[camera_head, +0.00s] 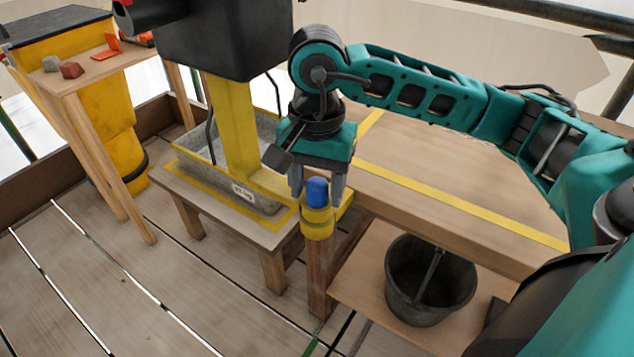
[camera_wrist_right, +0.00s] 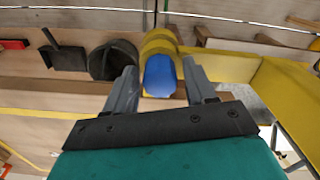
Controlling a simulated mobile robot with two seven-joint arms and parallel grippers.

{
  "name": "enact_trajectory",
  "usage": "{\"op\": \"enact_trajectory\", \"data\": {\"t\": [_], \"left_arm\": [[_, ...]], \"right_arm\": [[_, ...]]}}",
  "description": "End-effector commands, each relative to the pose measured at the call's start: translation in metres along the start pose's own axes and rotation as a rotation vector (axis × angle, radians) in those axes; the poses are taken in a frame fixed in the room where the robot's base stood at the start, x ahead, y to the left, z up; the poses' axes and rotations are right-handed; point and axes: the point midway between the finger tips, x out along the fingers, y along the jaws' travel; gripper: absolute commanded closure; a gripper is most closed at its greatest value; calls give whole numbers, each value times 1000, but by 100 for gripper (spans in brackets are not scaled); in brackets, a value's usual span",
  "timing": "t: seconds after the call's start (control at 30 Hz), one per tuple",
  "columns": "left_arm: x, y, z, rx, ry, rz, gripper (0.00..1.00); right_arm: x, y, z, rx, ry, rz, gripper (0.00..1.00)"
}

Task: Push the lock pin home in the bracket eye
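The lock pin (camera_head: 317,190) shows as a blue rounded head standing upright in the yellow bracket eye (camera_head: 318,226), on top of a wooden post. My right gripper (camera_head: 317,194) points down over the pin, with one finger on each side of the blue head. In the right wrist view the pin (camera_wrist_right: 160,76) sits between the spread fingers of the gripper (camera_wrist_right: 159,72), with a gap on both sides. The yellow eye (camera_wrist_right: 159,44) shows beyond it. The pin's lower part is hidden inside the eye. My left gripper is not in view.
A yellow column (camera_head: 235,130) with a dark head stands in a grey tray (camera_head: 190,152) left of the eye. A workbench (camera_head: 440,170) with a yellow stripe lies to the right. A dark bucket (camera_head: 430,290) stands on a low shelf below it.

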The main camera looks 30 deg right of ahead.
Motion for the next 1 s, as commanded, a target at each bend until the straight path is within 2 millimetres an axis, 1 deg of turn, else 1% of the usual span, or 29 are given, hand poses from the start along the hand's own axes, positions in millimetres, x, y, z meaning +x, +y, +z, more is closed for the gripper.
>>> {"op": "enact_trajectory", "data": {"t": [0.03,0.1,0.33,0.47,0.57,0.83,0.9,1.0], "left_arm": [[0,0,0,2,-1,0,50],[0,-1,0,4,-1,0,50],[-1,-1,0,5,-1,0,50],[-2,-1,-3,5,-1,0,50],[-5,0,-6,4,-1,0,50],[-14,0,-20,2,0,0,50],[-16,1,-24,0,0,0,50],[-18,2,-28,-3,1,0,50]], "right_arm": [[0,0,0,0,0,0,40],[0,0,0,0,0,0,36],[-1,0,0,0,0,0,36],[-13,-1,0,0,1,-3,36],[-31,-1,0,-2,2,-5,36],[-94,-1,-1,0,4,-4,36],[-107,0,-1,1,4,-4,36],[-119,0,0,0,2,-2,36]]}}
